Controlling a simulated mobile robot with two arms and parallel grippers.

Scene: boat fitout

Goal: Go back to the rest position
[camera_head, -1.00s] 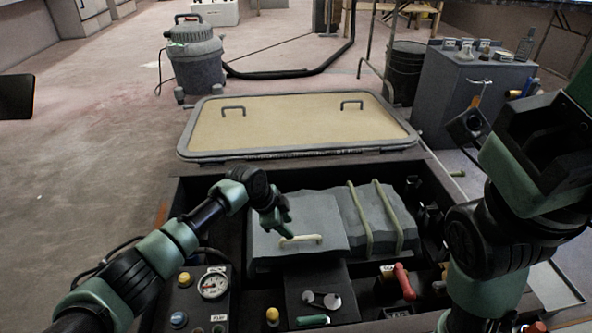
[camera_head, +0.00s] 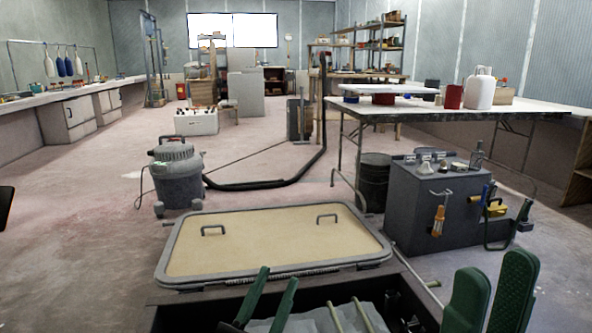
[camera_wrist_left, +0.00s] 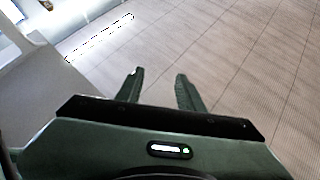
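My left gripper (camera_head: 268,298) shows at the bottom middle of the head view, its two green fingers pointing up and spread apart. The rest of both arms is outside the head view.
An open hatch lid (camera_head: 270,248) lies just beyond the grippers, with the dark compartment (camera_head: 180,318) below. A grey tool cabinet (camera_head: 412,205) and work table (camera_head: 450,104) stand right. A vacuum (camera_head: 178,172) stands left.

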